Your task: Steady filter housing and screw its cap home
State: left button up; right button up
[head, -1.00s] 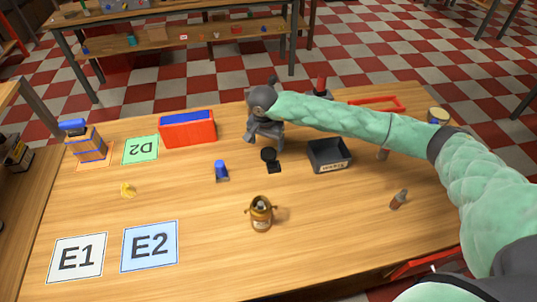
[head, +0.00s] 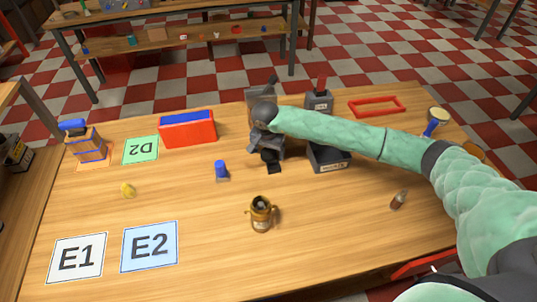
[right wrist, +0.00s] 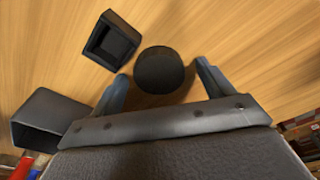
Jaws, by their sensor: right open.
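The filter housing appears to be the brass-coloured, open-topped vessel (head: 261,214) standing upright near the front middle of the table in the head view. The cap appears to be the round black piece (right wrist: 158,70) in the right wrist view. My right gripper (right wrist: 161,75) is open, with one finger on each side of this black piece and gaps visible between. In the head view my right gripper (head: 267,152) hangs over that spot and mostly hides the cap. My left gripper is not in view.
A small black square holder (right wrist: 110,42) lies beside the cap. A dark bin (head: 330,160) stands close to my right gripper. A blue piece (head: 221,169), a red box (head: 187,129) and a small bottle (head: 398,199) are around.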

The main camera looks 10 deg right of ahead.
aim_at(270, 151)
jog(key=shift+c, duration=0.7)
jog(key=c, duration=0.9)
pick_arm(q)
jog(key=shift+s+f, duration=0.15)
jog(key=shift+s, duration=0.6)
pick_arm(e)
jog(key=shift+c, duration=0.2)
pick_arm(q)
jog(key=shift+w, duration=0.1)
pick_arm(e)
jog(key=shift+r, duration=0.1)
jog(key=shift+r, duration=0.25)
notch_tip(270, 151, up, 4)
jog(key=shift+d+f, duration=0.1)
jog(key=shift+d, duration=0.05)
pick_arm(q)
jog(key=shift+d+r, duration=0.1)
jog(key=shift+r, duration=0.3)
pick_arm(e)
jog(key=s+d+r, duration=0.6)
jog(key=d, duration=0.3)
jog(key=shift+s+d+r, duration=0.15)
jog(key=shift+s+r, duration=0.15)
jog(key=shift+s, duration=0.1)
